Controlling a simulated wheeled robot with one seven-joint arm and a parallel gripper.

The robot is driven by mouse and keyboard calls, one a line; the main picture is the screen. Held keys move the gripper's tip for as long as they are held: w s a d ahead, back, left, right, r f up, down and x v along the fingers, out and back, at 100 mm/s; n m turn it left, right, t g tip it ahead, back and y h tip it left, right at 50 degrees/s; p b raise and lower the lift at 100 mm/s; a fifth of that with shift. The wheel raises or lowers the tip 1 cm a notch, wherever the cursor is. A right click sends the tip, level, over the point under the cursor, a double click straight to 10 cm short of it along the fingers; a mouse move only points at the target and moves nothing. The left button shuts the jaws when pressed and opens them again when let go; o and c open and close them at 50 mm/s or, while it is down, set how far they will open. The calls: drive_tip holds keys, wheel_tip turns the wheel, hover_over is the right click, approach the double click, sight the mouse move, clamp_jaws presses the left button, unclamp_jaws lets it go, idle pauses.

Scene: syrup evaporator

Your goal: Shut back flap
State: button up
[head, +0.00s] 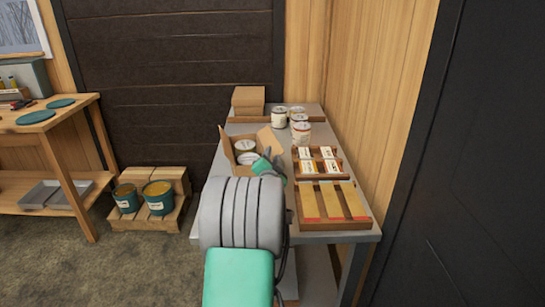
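An open cardboard box (232,161) stands on the grey table, with two light-lidded cans (245,146) inside. One flap (270,139) sticks up and outward at the box's back right. Another flap (226,144) stands out at its left. I cannot tell for sure which is the back flap. My gripper (271,157), with green fingers, is at the box's right side, just in front of the raised right-hand flap. I cannot tell whether it touches the box. My arm hides the box's near side, and the finger gap is too small to read.
On the grey table (335,237), several cans (301,133) stand behind the box. A wooden rack of cartons (319,162) and a tray with coloured strips (333,202) lie at right. Stacked cardboard (248,98) is at the back. A wood-panelled wall borders the right side.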

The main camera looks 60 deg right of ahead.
drive_tip(key=shift+w, duration=0.1)
clamp_jaws()
drive_tip(key=shift+c, duration=2.2)
unclamp_jaws()
drive_tip(key=o, duration=0.4)
drive_tip(key=shift+o, duration=0.2)
drive_tip(key=v, duration=0.8)
drive_tip(key=shift+b, duration=0.3)
